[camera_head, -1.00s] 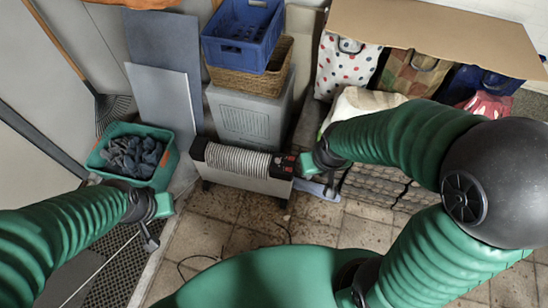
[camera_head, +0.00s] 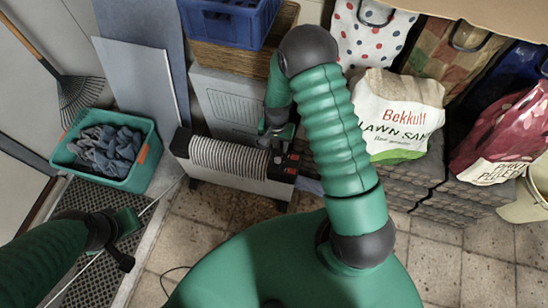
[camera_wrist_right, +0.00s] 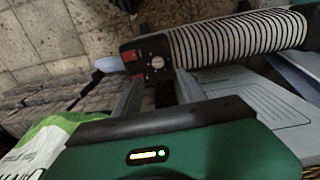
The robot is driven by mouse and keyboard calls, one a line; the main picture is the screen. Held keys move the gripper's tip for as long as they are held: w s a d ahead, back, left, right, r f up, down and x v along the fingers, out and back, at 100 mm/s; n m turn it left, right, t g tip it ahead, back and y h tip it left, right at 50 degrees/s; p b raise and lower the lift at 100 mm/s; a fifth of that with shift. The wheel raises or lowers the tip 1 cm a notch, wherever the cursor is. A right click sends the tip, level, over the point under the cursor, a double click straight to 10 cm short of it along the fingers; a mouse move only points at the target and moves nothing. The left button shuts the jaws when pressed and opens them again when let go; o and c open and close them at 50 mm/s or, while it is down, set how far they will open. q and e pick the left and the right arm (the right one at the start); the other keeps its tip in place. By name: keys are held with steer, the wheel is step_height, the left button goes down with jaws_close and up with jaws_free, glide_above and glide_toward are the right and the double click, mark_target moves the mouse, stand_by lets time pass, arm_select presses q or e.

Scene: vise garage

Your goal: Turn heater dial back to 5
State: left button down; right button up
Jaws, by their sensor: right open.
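The heater (camera_head: 228,182) is a low white unit on the floor with a striped coil over its top. Its black end panel (camera_head: 289,172) has red switches. In the right wrist view the dial (camera_wrist_right: 157,62) is a small pale round knob beside the red switches (camera_wrist_right: 131,56). My right gripper (camera_head: 277,142) is above the panel; in the wrist view its two fingers (camera_wrist_right: 158,92) are apart and empty, pointing at the dial. I cannot read the dial's setting. My left gripper (camera_head: 122,228) is at the lower left, away from the heater; its jaws are unclear.
A grey box (camera_head: 222,103) with a wicker basket and blue crate (camera_head: 228,22) stands behind the heater. A green tub (camera_head: 140,170) of cloths is at left. Stacked pavers (camera_head: 445,205) and a lawn sand bag (camera_head: 395,118) are at right.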

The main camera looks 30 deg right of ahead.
mark_target(278, 158)
steer(key=f+b, duration=0.1)
steer(key=f, duration=0.2)
steer(key=d+f+b, duration=0.1)
steer(key=f, duration=0.3)
steer(key=f+b, duration=0.1)
steer(key=f, duration=0.3)
steer(key=shift+d, duration=0.2)
steer(key=shift+a+f, duration=0.2)
steer(key=shift+a, duration=0.2)
steer(key=shift+d, duration=0.2)
steer(key=shift+c, duration=0.6)
steer(key=shift+d+f, duration=0.1)
steer(key=c, duration=0.5)
arm_select(q)
steer(key=f, duration=0.1)
steer(key=d+f, duration=0.1)
steer(key=f, duration=0.1)
steer(key=shift+w+d+f, duration=0.15)
steer(key=shift+f, duration=0.15)
arm_select(e)
jaws_close()
